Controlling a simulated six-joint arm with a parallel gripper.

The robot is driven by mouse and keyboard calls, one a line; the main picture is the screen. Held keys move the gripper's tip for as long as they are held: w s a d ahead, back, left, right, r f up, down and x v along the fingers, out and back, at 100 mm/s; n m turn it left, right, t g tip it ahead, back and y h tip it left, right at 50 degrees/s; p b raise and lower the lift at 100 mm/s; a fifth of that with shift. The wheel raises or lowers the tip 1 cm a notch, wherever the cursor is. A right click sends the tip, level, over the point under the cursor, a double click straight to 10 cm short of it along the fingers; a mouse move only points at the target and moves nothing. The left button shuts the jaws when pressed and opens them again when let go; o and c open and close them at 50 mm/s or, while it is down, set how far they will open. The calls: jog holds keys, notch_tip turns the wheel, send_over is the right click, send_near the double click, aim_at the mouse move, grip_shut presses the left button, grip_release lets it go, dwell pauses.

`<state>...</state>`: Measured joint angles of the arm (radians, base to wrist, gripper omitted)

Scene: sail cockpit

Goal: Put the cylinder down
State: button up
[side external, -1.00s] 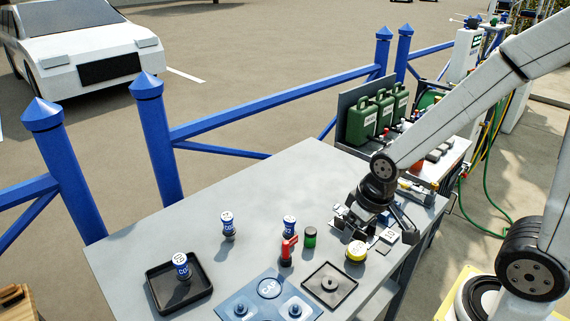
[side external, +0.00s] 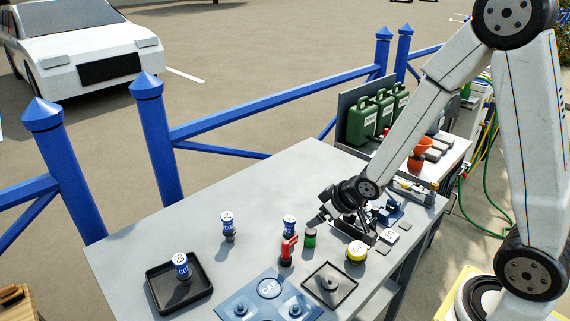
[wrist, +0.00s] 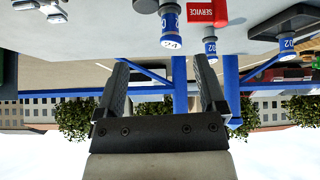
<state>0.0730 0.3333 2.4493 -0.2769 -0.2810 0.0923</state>
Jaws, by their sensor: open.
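Three blue-and-white cylinders show in the side view. One (side external: 181,266) stands in a black tray (side external: 160,304) at the left, one (side external: 228,226) on the bare tabletop, and one (side external: 289,226) behind a red item (side external: 287,251). The wrist view, which is upside down, also shows cylinders marked 24 (wrist: 170,29), 02 (wrist: 210,43) and, at the right edge, another (wrist: 287,46). My gripper (wrist: 163,65) is open, with nothing between its fingers. In the side view it is low over the table's right part, just right of a green cylinder (side external: 310,239); its fingertips are partly hidden.
Small blue and grey parts (side external: 391,211) lie right of my gripper. A blue railing (side external: 270,102) stands behind.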

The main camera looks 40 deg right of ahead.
aim_at(292, 220)
jog(key=shift+w+a+f+n+t+y, duration=0.15)
jog(key=shift+w+f+t+y, duration=0.15)
jog(key=shift+w, duration=0.25)
jog(key=shift+w+a+f+n+t+y, duration=0.15)
jog(key=shift+w+f+t, duration=0.15)
jog(key=shift+w, duration=0.2)
jog(key=shift+w+a+f+n+t+y, duration=0.15)
jog(key=shift+w+f+t+y, duration=0.1)
jog(key=shift+w+t, duration=0.25)
jog(key=shift+w, duration=0.15)
jog(key=shift+x, duration=1.2)
jog(key=shift+w+f, duration=0.1)
jog(key=shift+f, duration=0.05)
jog(key=shift+x, duration=2.4)
grip_shut()
